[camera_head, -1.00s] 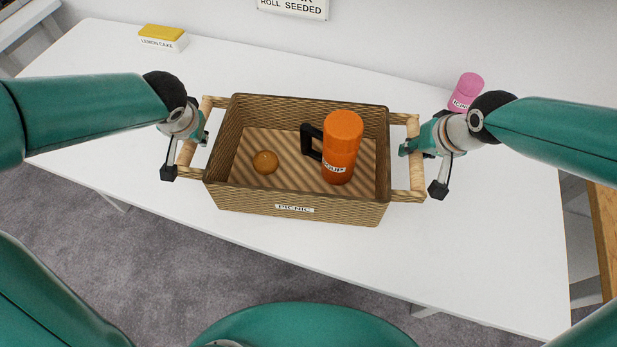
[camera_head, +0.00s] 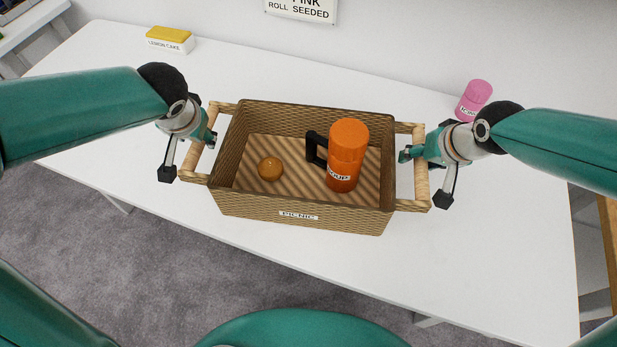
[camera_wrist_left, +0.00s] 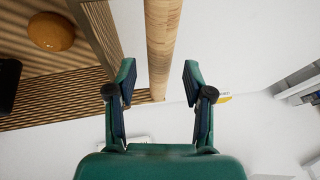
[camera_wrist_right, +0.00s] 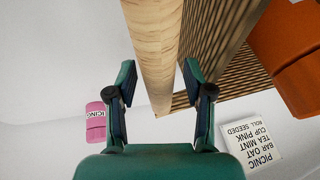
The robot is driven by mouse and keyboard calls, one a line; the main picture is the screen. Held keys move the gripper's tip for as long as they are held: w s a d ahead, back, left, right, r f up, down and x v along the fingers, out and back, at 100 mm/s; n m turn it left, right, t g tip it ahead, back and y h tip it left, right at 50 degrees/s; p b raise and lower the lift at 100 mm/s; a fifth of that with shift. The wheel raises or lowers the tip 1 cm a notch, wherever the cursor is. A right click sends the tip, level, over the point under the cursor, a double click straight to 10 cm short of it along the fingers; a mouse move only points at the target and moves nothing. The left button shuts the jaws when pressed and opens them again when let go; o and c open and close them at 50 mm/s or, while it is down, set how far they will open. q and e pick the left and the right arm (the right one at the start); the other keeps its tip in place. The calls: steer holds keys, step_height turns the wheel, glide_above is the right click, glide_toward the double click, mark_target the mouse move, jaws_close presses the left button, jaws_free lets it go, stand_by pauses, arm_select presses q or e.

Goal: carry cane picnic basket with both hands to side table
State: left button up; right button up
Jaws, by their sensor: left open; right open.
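The cane picnic basket (camera_head: 297,209) stands upright on the white table, labelled PICNIC, with a wooden bar handle at each end. Inside it are an orange soup flask (camera_head: 347,152) with a black handle and a small round orange-brown item (camera_head: 270,168). My left gripper (camera_head: 210,138) is open at the left handle (camera_head: 192,160); in the left wrist view the bar (camera_wrist_left: 162,50) runs between and beyond its fingers. My right gripper (camera_head: 406,154) is open at the right handle (camera_head: 421,180); in the right wrist view the bar (camera_wrist_right: 155,60) lies between the fingertips. Neither gripper is closed on a bar.
The white table (camera_head: 480,260) has clear room right and in front of the basket. A lemon cake box (camera_head: 170,40) sits at the back left, a pink icing tub (camera_head: 474,100) at the back right. A sign (camera_head: 300,8) hangs on the wall. A wooden edge (camera_head: 608,240) shows far right.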

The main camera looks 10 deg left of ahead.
steer(key=shift+r, duration=0.1)
arm_select(q)
steer(key=v, duration=0.8)
arm_select(e)
steer(key=v, duration=1.1)
steer(key=shift+s+r, duration=0.15)
steer(key=shift+r, duration=0.15)
arm_select(q)
steer(key=shift+s, duration=0.15)
arm_select(e)
steer(key=shift+s+d, duration=0.1)
steer(key=shift+d, duration=0.05)
